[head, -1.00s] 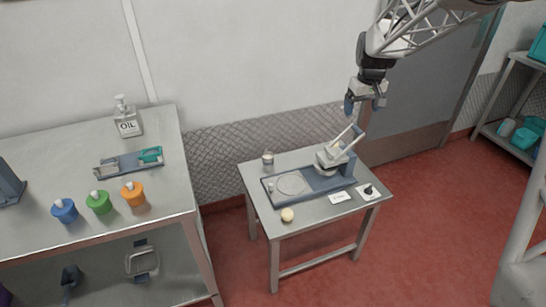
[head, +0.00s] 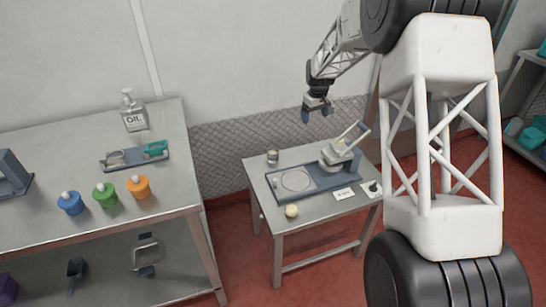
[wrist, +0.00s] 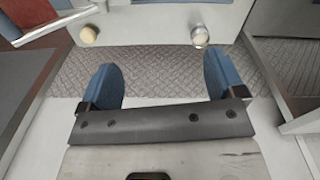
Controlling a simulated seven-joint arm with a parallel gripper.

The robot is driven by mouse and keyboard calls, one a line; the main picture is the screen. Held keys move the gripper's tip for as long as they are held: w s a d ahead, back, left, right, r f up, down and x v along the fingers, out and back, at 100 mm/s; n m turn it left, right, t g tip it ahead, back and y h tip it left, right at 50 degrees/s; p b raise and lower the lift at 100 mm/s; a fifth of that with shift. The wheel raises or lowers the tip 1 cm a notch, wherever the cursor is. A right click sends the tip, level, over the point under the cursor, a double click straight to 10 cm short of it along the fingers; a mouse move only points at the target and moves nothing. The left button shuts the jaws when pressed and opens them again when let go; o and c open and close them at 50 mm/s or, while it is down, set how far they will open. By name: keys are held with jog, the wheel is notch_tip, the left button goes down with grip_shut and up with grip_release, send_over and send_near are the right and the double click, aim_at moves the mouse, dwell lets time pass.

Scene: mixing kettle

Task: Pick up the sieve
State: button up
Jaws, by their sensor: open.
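No thing in view is surely the sieve. One candidate is a pale squarish frame with dark blue end pieces (head: 146,254) on the lower shelf of the left bench. Another is a thin ring (head: 297,180) lying flat on the blue-grey tray of the small table. My gripper (head: 306,115) hangs in the air above the back of the small table, apart from everything. In the wrist view my gripper (wrist: 163,80) shows two blue fingers spread wide with nothing between them.
The small table (head: 290,222) carries a glass jar (head: 272,157), a beige ball (head: 291,211) and a hinged press (head: 340,153). A wall stands behind.

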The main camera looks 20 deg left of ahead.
jog(key=w+a+f+n, duration=0.1)
jog(key=w+a+f, duration=0.1)
jog(key=a+f, duration=0.75)
jog(key=n, duration=0.2)
send_over(274, 151)
jog(key=shift+g, duration=0.3)
notch_tip(274, 151, down, 13)
jog(key=shift+r, duration=0.15)
jog(key=shift+s, duration=0.1)
jog(key=shift+f, duration=1.3)
jog(key=shift+f, duration=0.15)
jog(key=shift+s+f, duration=0.1)
jog(key=shift+f, duration=2.35)
